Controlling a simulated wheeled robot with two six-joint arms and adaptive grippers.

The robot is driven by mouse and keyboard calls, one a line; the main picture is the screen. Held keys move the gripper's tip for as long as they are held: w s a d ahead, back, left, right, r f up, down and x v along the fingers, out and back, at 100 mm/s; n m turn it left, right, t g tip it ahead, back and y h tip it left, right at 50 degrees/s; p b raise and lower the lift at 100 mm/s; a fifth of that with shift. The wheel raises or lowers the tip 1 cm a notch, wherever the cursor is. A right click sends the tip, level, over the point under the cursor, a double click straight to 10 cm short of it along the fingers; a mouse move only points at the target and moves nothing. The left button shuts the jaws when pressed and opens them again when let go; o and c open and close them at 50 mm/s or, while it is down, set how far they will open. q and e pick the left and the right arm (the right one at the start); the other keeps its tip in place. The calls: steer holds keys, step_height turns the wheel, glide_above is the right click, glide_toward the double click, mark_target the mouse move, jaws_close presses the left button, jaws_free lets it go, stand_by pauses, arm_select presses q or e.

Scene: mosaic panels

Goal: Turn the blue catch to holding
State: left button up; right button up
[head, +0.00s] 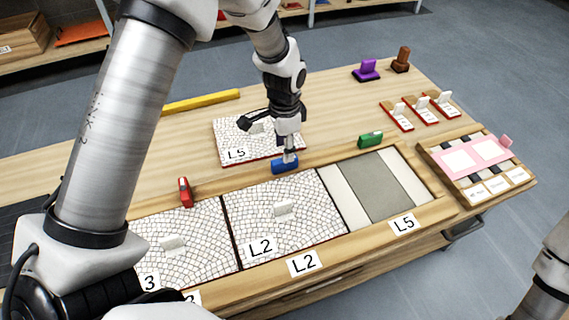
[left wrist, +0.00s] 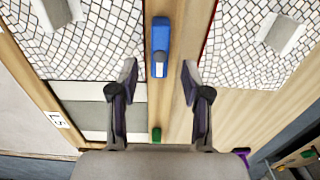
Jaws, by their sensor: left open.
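The blue catch (head: 280,168) sits on the wooden rail behind the middle L2 panel (head: 262,222). In the left wrist view the blue catch (left wrist: 161,38) lies lengthwise along the rail, between two mosaic panels, with a pale grey part at its lower end. My left gripper (head: 288,153) is over the catch in the head view. In the left wrist view it is open (left wrist: 160,72), its fingers either side of the line of the catch, holding nothing. Whether a finger touches the catch cannot be told. My right gripper is out of view.
A red catch (head: 185,192) lies across the rail at left; a green catch (head: 370,139) lies along it at right. A loose L5 panel (head: 227,130) lies behind the rail. The right bay (head: 375,185) shows bare grey. A sample board (head: 455,185) stands at right.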

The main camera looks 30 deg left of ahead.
arm_select(q)
step_height(320, 180, down, 5)
steer(key=shift+r+b, duration=0.1)
steer(key=shift+b, duration=0.35)
jaws_close()
steer(key=p, duration=0.1)
steer(key=n+p, duration=0.1)
steer(key=shift+r+n+p, duration=0.25)
steer(key=shift+n+p, duration=0.05)
steer(key=n+p, duration=0.4)
steer(key=shift+p, duration=0.35)
steer(key=shift+n+p, duration=0.75)
steer(key=shift+n, duration=0.25)
steer(key=n+p, duration=0.3)
steer(key=n, duration=0.2)
steer(key=shift+f+p, duration=0.1)
steer(key=shift+p, duration=0.2)
steer(key=n+p, duration=0.2)
steer(key=n, duration=0.3)
steer(key=shift+f, duration=0.15)
steer(key=shift+n, duration=0.3)
